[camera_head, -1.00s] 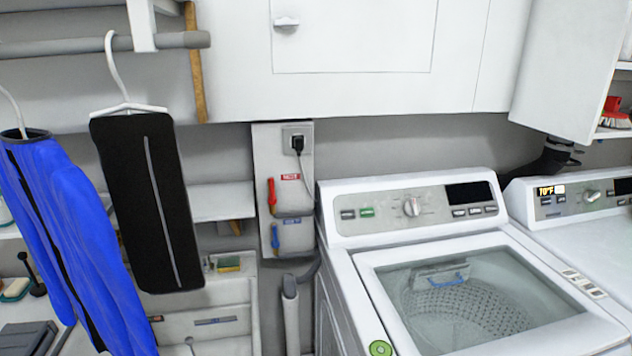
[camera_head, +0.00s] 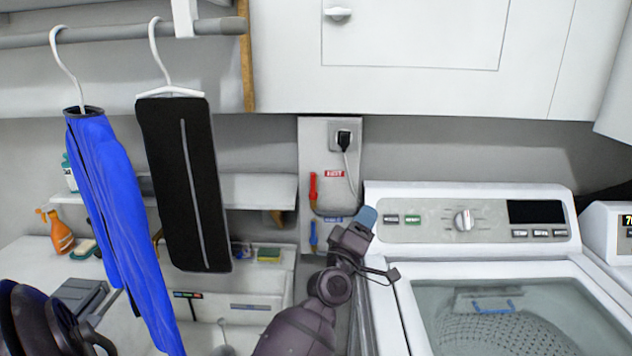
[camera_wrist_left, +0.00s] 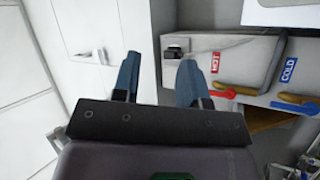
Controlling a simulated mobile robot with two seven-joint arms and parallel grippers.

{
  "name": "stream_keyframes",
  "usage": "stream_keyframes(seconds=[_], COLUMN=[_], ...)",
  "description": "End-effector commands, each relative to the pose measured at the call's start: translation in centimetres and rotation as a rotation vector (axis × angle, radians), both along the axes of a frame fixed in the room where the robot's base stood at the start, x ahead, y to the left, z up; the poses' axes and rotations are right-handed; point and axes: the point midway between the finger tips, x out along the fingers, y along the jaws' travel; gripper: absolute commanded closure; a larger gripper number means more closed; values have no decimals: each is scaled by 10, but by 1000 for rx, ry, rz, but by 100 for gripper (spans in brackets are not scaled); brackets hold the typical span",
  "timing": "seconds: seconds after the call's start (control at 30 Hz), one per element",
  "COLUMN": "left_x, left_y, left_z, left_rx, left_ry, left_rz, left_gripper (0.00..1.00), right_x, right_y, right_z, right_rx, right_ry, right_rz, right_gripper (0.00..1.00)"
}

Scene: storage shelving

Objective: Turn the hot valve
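The hot valve has a red handle (camera_head: 313,187) that hangs upright on the wall panel, left of the red HOT label (camera_head: 334,174). In the left wrist view the red handle (camera_wrist_left: 223,93) is right of my fingers, below the HOT label. My left gripper (camera_head: 362,222) is raised in front of the panel, below and right of the red handle and apart from it. The left wrist view shows my left gripper (camera_wrist_left: 158,76) with its two blue fingers spread and nothing between them. My right gripper is not in view.
The blue cold valve (camera_head: 313,237) sits just below the hot one. A plug and cord (camera_head: 344,140) are above right. The washer (camera_head: 470,222) stands to the right. A black hanging garment (camera_head: 183,180) and a blue one (camera_head: 118,215) hang left of the panel.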

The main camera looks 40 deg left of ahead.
Motion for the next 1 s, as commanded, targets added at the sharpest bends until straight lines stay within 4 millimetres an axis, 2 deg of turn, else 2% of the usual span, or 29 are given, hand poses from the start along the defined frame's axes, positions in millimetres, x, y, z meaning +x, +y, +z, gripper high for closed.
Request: stream_keyframes(seconds=[0.03, 0.1, 0.2, 0.37, 0.53, 0.7, 0.83, 1.0], left_x=[5, 9, 12, 15, 18, 22, 23, 25], left_y=[10, 26, 50, 87, 121, 140, 146, 149], left_z=[16, 33, 50, 61, 50, 24, 8, -1], left_rx=[-104, -256, -479, -842, -1241, -1590, -1764, -1848], left_ry=[-66, -155, -273, -448, -607, -724, -776, -800], left_rz=[-2, -7, -18, -32, -40, -28, -13, -4], left_gripper=[60, 60, 60, 60, 60, 60, 60, 60], right_x=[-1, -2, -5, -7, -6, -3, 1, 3], right_y=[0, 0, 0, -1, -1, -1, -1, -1], right_z=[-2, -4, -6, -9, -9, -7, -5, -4], right_rx=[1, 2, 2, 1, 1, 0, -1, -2], right_ry=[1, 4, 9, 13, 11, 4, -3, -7], right_rz=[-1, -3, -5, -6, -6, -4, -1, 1], right_gripper=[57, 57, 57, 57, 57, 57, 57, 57])
